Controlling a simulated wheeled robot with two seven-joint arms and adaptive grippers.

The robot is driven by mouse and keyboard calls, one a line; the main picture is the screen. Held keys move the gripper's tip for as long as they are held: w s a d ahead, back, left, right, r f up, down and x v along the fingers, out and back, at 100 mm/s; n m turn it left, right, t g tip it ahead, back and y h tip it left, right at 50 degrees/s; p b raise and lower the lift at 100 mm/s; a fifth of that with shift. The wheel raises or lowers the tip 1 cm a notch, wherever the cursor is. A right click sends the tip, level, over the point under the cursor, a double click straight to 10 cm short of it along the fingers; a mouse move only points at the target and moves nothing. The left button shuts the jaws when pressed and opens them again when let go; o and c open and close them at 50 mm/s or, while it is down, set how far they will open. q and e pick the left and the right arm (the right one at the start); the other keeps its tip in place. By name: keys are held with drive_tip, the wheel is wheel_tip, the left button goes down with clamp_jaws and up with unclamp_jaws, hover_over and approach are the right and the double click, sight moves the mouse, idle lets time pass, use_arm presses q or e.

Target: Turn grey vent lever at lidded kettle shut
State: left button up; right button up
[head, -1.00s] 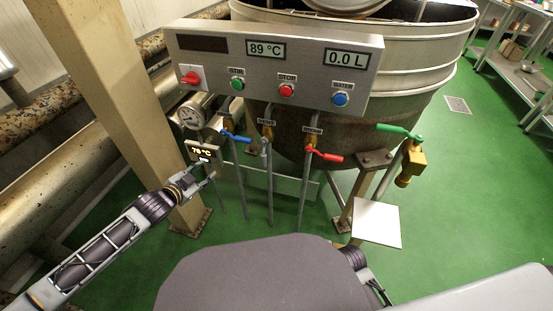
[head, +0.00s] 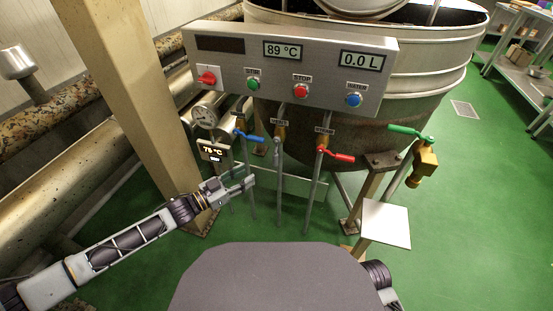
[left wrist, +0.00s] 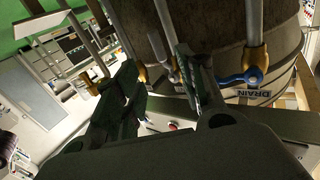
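The grey vent lever (head: 277,146) hangs on a brass valve on the middle pipe under the control panel, its handle pointing down. The kettle (head: 425,75) stands behind the panel. My left gripper (head: 247,178) is open and empty, below and left of the vent lever and apart from it in the head view. In the left wrist view its two fingers (left wrist: 155,90) stand apart, with the middle pipe and its brass valve (left wrist: 167,63) showing beyond the gap. The lever there is partly hidden by a finger. My right gripper is not in view.
A blue drain lever (head: 250,137) sits left of the vent lever, and a red lever (head: 340,156) sits right of it. A green-handled brass tap (head: 425,160) is farther right.

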sight(276, 165)
use_arm(q)
drive_tip(key=shift+s+d+r+n, duration=0.1)
drive_tip(key=shift+r+n, duration=0.05)
drive_tip(key=shift+n, duration=0.15)
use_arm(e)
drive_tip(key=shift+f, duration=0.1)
use_arm(q)
drive_tip(key=b+x, duration=0.4)
drive_tip(key=x, duration=0.9)
drive_tip(key=shift+d+r, duration=0.1)
drive_tip(key=shift+d, duration=0.1)
drive_tip(key=shift+w+d, duration=0.15)
drive_tip(key=shift+w, duration=0.05)
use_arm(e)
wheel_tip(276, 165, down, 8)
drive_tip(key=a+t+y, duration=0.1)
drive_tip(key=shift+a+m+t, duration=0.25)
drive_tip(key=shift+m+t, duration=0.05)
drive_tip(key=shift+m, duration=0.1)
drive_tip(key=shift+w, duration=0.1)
